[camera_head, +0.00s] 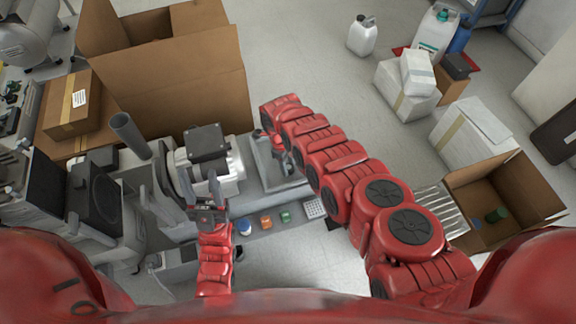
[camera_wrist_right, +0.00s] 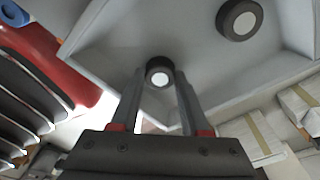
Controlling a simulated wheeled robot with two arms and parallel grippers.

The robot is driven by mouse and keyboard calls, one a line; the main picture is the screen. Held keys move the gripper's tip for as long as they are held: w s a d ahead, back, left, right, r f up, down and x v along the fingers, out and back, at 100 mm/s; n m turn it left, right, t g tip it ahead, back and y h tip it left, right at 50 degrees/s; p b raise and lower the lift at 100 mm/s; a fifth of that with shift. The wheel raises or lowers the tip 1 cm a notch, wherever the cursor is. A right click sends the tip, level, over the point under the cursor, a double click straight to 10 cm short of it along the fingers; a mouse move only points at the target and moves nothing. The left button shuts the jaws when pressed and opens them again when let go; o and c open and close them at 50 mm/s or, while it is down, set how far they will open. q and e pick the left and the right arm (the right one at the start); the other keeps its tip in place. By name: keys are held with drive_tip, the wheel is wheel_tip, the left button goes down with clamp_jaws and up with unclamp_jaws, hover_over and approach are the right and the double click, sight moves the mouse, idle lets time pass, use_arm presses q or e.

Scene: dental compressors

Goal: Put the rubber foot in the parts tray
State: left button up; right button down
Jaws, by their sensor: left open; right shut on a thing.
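The rubber foot (camera_wrist_right: 160,72) is a small black ring with a pale centre. My right gripper (camera_wrist_right: 160,88) is shut on it in the right wrist view. The grey parts tray (camera_wrist_right: 110,40) lies behind the held foot; I cannot tell if the foot touches it. A second, similar foot (camera_wrist_right: 239,18) lies in the tray. In the head view the tray (camera_head: 268,174) is right of the compressor, and my right gripper (camera_head: 272,140) is over it, its fingertips mostly hidden by my arm. My left gripper (camera_head: 206,190) is open and empty in front of the compressor (camera_head: 222,180).
Small blue (camera_head: 244,227), orange (camera_head: 266,222) and green (camera_head: 286,216) items line the bench's front edge. A large open carton (camera_head: 190,80) stands behind the bench. An open box (camera_head: 510,190) is at right.

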drive_tip(key=shift+c, duration=1.9)
unclamp_jaws()
drive_tip(key=r+p, duration=0.1)
drive_tip(key=r, duration=0.1)
drive_tip(key=r+p, duration=0.1)
drive_tip(key=r, duration=0.1)
drive_tip(key=shift+w+a+r+p, duration=0.2)
drive_tip(key=shift+r+p, duration=0.1)
drive_tip(key=shift+r, duration=0.1)
wheel_tip(320, 180, up, 7)
drive_tip(key=a+p, duration=0.1)
drive_tip(key=shift+w, duration=0.15)
